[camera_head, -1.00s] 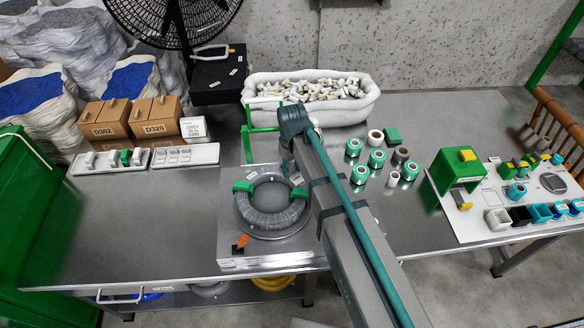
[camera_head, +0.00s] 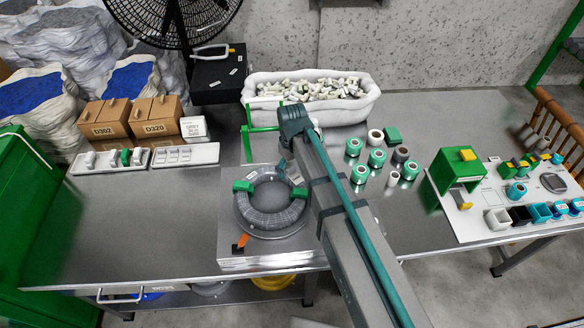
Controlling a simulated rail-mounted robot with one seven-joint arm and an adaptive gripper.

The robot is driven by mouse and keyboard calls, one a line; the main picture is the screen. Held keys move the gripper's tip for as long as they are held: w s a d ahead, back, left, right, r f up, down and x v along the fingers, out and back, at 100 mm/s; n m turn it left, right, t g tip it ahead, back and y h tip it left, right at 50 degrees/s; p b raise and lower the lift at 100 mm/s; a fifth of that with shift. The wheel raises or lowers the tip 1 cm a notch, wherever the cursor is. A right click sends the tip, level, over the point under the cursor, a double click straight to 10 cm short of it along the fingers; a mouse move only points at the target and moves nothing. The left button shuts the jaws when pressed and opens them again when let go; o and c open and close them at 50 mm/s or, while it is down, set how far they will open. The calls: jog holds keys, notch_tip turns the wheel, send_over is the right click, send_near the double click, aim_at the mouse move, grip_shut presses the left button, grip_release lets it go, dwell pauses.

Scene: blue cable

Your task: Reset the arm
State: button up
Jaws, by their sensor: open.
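My arm (camera_head: 345,225) reaches from the bottom right up to its bent joint over the middle of the table. My gripper (camera_head: 289,171) hangs below that joint, small and partly hidden by the arm. It is open, over the back right part of a grey cable coil, and I see nothing held in it. The coil (camera_head: 262,219) lies flat on a round plate on a metal platform (camera_head: 236,262), with green clips at its left (camera_head: 243,186) and right (camera_head: 299,193). I cannot tell the exact height of the gripper above the coil.
A white bin of small parts (camera_head: 262,112) and a green stand (camera_head: 248,143) are behind. Several green and white spools (camera_head: 376,158) stand right of the arm. A white board with a green block (camera_head: 455,172) is far right.

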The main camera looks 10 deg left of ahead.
jog(key=shift+r+p, duration=2.15)
jog(key=shift+r, duration=1.3)
